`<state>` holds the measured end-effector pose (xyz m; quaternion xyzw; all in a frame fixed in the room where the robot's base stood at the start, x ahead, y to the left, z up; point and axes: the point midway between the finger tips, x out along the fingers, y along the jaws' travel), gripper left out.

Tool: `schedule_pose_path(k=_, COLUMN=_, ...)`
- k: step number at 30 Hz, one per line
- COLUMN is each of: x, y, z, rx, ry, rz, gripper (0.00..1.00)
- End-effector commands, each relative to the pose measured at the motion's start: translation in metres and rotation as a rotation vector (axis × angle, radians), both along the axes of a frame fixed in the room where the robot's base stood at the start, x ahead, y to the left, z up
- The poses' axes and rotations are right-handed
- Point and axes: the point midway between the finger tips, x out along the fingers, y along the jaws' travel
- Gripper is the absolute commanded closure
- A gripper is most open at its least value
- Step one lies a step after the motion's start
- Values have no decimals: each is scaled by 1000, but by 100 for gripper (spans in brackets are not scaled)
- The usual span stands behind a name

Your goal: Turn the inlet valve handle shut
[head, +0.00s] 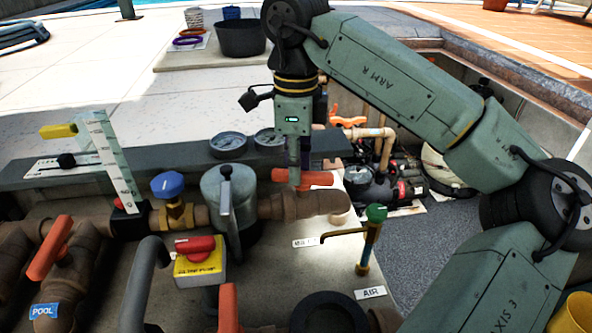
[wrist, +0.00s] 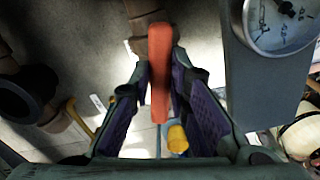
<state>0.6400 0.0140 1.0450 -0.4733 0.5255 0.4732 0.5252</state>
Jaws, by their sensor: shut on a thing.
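An orange valve handle (head: 318,178) sits on top of a brown pipe (head: 300,205) in the middle of the head view. It lies about crosswise, left to right in that view. My gripper (head: 304,172) points down on it from above. In the wrist view the orange handle (wrist: 159,75) runs lengthwise between the purple-padded fingers of my gripper (wrist: 158,65), which are shut on it near their tips. The fingers hide the middle of the handle in the head view. A small label beside the pipe is too small to read.
Two gauges (head: 228,144) stand behind the handle. A grey-lidded strainer (head: 229,195) is close on its left, and a green-topped air tap (head: 374,214) is to the front right. Another orange handle (head: 50,248) stands by the POOL label. Pumps (head: 375,185) lie behind right.

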Motion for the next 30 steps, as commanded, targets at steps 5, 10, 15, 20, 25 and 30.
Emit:
schedule_pose_path(k=5, x=2, y=-1, z=-2, rx=-1, ry=-2, rz=-172, gripper=100)
schedule_pose_path(k=10, x=4, y=-2, z=-2, rx=-2, ry=-2, rz=-334, gripper=100)
schedule_pose_path(k=15, x=5, y=-3, z=-1, rx=-1, ry=-2, rz=-496, gripper=100)
schedule_pose_path(k=20, x=7, y=-4, z=-1, rx=-1, ry=-1, rz=-648, gripper=100)
schedule_pose_path(k=25, x=8, y=-5, z=-1, rx=-1, ry=-1, rz=-808, gripper=100)
schedule_pose_path(k=30, x=9, y=-7, z=-1, rx=-1, ry=-1, rz=-960, gripper=100)
